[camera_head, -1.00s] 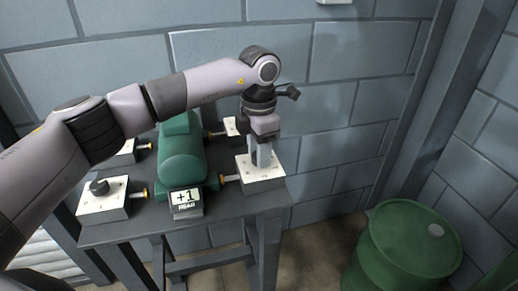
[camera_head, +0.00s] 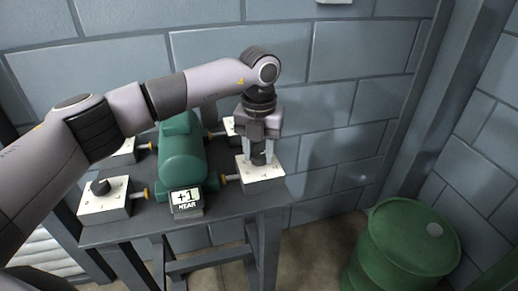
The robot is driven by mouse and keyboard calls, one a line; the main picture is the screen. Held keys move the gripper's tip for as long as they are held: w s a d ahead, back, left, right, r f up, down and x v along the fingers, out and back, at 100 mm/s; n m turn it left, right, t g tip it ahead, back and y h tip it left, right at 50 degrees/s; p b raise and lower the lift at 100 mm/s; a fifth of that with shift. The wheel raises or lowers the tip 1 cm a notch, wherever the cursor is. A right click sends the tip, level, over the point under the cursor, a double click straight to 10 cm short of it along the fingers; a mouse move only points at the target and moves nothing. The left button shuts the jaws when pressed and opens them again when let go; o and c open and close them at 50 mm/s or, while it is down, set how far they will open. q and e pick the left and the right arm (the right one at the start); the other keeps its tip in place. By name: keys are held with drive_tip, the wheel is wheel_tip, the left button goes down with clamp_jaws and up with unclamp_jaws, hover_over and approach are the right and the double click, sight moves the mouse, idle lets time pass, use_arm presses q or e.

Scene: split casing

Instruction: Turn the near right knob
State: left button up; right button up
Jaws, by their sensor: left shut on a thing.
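The near right knob (camera_head: 259,158) is dark and stands on a white square plate (camera_head: 262,178) at the near right corner of the green casing. My left gripper (camera_head: 259,160) points straight down over this plate, with one finger on each side of the knob, shut on it. The green casing (camera_head: 182,158) lies in the middle of the table. A small display (camera_head: 186,202) at its near end reads "+1 NEAR". My right gripper is not in the picture.
The near left plate carries a dark knob (camera_head: 100,187). Two further white plates stand at the far left (camera_head: 125,152) and far right (camera_head: 231,127), partly hidden. A green barrel (camera_head: 400,250) stands on the floor at right. A block wall is close behind the table.

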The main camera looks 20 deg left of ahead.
sight(259, 155)
use_arm(q)
drive_tip(key=shift+r+n, duration=0.1)
drive_tip(key=shift+n, duration=1.1)
drive_tip(key=shift+w, duration=0.1)
drive_tip(key=o, duration=1.1)
wheel_tip(259, 155, up, 7)
drive_tip(key=shift+r, duration=0.1)
